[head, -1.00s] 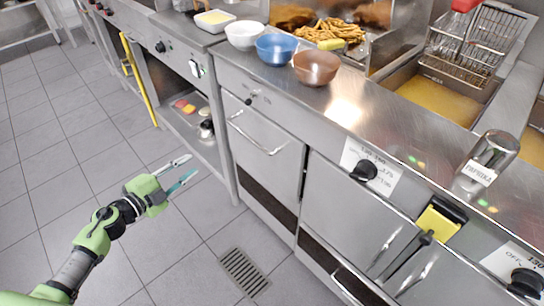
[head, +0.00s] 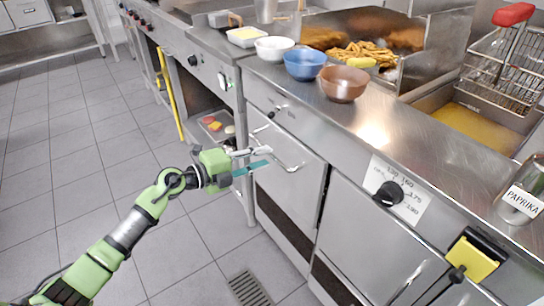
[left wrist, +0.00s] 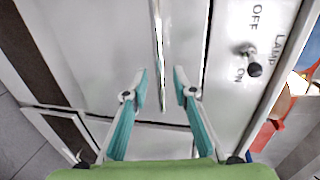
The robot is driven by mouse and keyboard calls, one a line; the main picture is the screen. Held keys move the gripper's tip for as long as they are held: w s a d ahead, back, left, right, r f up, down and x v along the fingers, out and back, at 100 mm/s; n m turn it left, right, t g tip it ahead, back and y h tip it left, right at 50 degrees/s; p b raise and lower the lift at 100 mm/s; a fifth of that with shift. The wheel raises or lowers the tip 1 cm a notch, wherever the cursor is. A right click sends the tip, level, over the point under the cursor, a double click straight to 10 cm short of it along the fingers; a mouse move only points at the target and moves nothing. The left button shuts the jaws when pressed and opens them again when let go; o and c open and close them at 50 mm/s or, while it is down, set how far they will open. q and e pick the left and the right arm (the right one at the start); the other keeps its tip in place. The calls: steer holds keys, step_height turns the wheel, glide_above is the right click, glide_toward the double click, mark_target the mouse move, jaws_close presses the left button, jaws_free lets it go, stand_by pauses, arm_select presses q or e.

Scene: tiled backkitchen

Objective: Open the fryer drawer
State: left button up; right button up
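The drawer front (head: 292,178) is a flat steel panel on the counter unit, with a thin bar handle (head: 285,161) across its upper part. It appears closed. My left gripper (head: 268,157) is open, with teal-padded fingers, in front of the panel at the handle's left part. In the left wrist view, the open fingers (left wrist: 160,80) point at the panel, and the handle bar (left wrist: 160,45) runs between their tips in the picture. I cannot tell whether they touch it; the fingers are not closed on it. My right gripper is not in view.
A white bowl (head: 273,48), a blue bowl (head: 305,64) and a brown bowl (head: 344,84) stand on the counter. A paprika shaker (head: 520,195) is at the right. Below are a black knob (head: 389,194) and yellow-black switch (head: 472,258). Tiled floor at left is free.

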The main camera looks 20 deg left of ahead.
mark_target(271, 156)
arm_select(q)
steer(key=shift+x, duration=2.05)
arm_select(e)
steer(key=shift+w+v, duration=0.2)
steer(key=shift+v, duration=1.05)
arm_select(q)
jaws_close()
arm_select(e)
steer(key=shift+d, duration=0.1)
arm_select(q)
steer(key=shift+a, duration=0.15)
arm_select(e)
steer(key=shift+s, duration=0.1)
